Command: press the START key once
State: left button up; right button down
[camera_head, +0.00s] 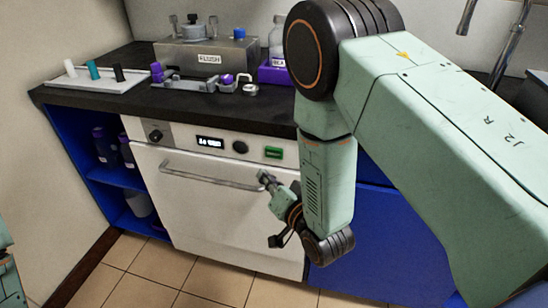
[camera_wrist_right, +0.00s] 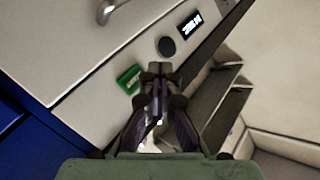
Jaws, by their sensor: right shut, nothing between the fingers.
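The green key (camera_head: 273,152), which I take for the START key, is at the right end of the white machine's front panel (camera_head: 185,136). Its label is too small to read. The key also shows in the right wrist view (camera_wrist_right: 128,80), just left of my fingertips. My right gripper (camera_head: 266,179) is shut and empty, with its tips just below the key in the head view. The fingertips (camera_wrist_right: 158,70) overlap the panel in the right wrist view. I cannot tell whether they touch it. My left gripper is out of view.
A dark round knob (camera_head: 240,147) and a lit display (camera_head: 210,142) sit left of the key. A metal handle bar (camera_head: 205,174) crosses the door below. The black worktop (camera_head: 185,100) overhangs the panel and carries lab items. Blue cabinet fronts (camera_head: 375,240) stand to the right.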

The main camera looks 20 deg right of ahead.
aim_at(267, 154)
jog(key=shift+w+d+b, duration=0.15)
jog(key=shift+w+d, duration=0.3)
jog(key=shift+w, duration=0.25)
jog(key=shift+w+d+b, duration=0.15)
jog(key=shift+w+d, duration=0.35)
jog(key=shift+w, duration=0.25)
jog(key=shift+w+d+b, duration=0.15)
jog(key=shift+w+d, duration=0.3)
jog(key=shift+w, duration=0.25)
jog(key=shift+w+d, duration=0.1)
jog(key=shift+w+d, duration=0.15)
jog(key=shift+w, duration=0.1)
jog(key=shift+w+d, duration=0.25)
jog(key=shift+w, duration=0.1)
dwell(0.8)
jog(key=shift+s+a+p, duration=0.3)
jog(key=shift+s+a, duration=0.2)
jog(key=shift+s, duration=0.2)
jog(key=shift+s+a+p, duration=0.4)
jog(key=shift+s+a, duration=0.3)
jog(key=shift+s, duration=0.35)
jog(key=shift+s+a+p, duration=0.4)
jog(key=shift+s+a, duration=0.3)
jog(key=shift+s, duration=0.35)
